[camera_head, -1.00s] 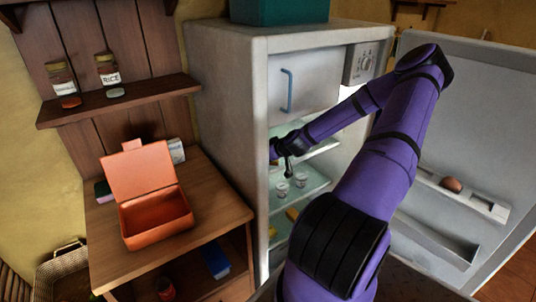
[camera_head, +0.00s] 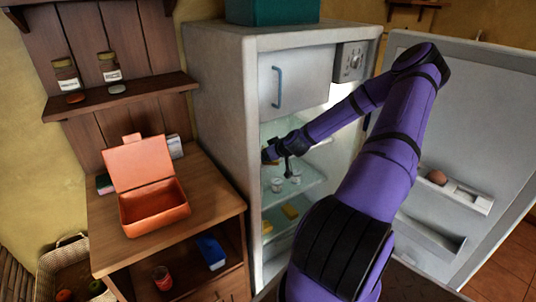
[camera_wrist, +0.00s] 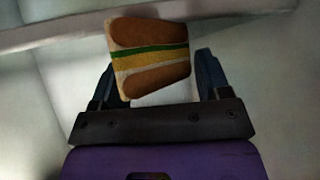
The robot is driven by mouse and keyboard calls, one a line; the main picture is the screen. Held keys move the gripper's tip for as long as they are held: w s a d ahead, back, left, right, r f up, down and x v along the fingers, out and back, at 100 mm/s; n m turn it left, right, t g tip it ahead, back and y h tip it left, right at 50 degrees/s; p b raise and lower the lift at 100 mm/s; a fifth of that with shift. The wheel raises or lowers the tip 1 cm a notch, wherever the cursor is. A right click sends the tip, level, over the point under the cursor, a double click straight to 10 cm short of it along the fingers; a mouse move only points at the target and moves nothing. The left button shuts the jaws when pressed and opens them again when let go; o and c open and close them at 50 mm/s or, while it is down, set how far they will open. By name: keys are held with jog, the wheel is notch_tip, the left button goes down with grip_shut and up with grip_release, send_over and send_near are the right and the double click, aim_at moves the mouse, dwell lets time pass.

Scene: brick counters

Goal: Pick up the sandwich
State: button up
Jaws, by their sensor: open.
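The sandwich (camera_wrist: 150,62) shows in the wrist view, with brown bread and green, white and yellow layers. It lies just ahead of and partly between the two dark fingers of my gripper (camera_wrist: 160,80). The fingers stand apart, one on each side of it, with a wider gap on the right. I cannot tell whether either finger touches it. In the head view my gripper (camera_head: 270,152) reaches inside the open fridge (camera_head: 222,130), at an upper shelf.
The fridge door (camera_head: 450,120) stands open at the right, with an egg-like item (camera_head: 437,177) on its rack. Small cups (camera_head: 277,184) stand on a shelf below my arm. An open orange lunchbox (camera_head: 153,205) sits on the wooden counter (camera_head: 205,225) at the left.

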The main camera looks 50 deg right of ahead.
jog(key=o, duration=0.3)
jog(key=v, duration=1)
jog(key=shift+s+r, duration=0.25)
jog(key=shift+s, duration=0.05)
